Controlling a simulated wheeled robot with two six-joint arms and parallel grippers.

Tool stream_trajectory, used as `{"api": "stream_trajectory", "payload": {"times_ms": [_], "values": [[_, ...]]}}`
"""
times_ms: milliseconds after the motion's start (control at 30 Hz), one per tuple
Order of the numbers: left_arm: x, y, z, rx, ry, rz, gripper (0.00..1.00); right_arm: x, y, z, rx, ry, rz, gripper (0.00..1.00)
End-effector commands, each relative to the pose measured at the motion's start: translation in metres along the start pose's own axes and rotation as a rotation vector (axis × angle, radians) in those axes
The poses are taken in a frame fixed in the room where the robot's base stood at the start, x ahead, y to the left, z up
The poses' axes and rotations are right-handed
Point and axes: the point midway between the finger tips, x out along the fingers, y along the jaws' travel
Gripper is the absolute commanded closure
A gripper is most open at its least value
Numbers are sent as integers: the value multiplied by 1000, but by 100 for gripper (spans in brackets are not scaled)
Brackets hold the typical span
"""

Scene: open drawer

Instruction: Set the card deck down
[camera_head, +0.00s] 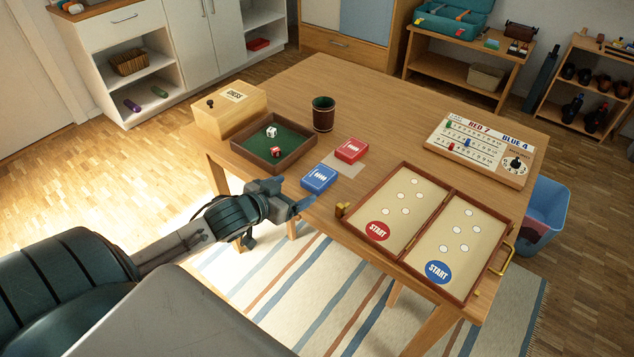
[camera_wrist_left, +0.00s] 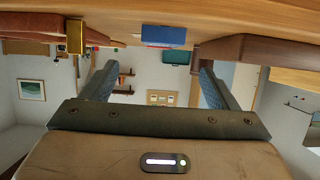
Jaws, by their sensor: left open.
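A blue card deck (camera_head: 319,178) lies flat on the wooden table near its front edge, left of the game board. A red card deck (camera_head: 351,150) lies just behind it, partly on a pale square (camera_head: 343,165). My left gripper (camera_head: 292,197) is open and empty at the table's front edge, just left of and in front of the blue deck. In the left wrist view, which is upside down, the blue deck (camera_wrist_left: 164,36) shows beyond the open fingers (camera_wrist_left: 155,82), not between them. My right gripper is not in view.
A dice tray (camera_head: 274,142) with a green floor and a dark cup (camera_head: 323,114) stand behind the decks. A chess box (camera_head: 229,110) is at the left corner. An open folding board (camera_head: 428,230) and a scoreboard (camera_head: 482,149) fill the right. The table's back middle is clear.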

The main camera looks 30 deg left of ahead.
Motion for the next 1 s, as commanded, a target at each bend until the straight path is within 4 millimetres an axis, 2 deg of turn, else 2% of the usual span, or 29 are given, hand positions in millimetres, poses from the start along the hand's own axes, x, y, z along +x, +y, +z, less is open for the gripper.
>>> {"api": "stream_trajectory", "payload": {"times_ms": [133, 400, 667, 900, 1000], "values": [[9, 0, 1, -6, 3, -2, 18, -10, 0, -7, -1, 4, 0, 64], [45, 0, 0, -7, 2, -2, 18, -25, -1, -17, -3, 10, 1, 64], [64, -1, -1, -3, 2, -1, 18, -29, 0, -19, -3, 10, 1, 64], [98, -4, -2, -6, 2, 0, 18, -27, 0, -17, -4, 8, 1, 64], [105, -4, -1, -3, 1, 0, 18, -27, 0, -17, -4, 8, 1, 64]]}}
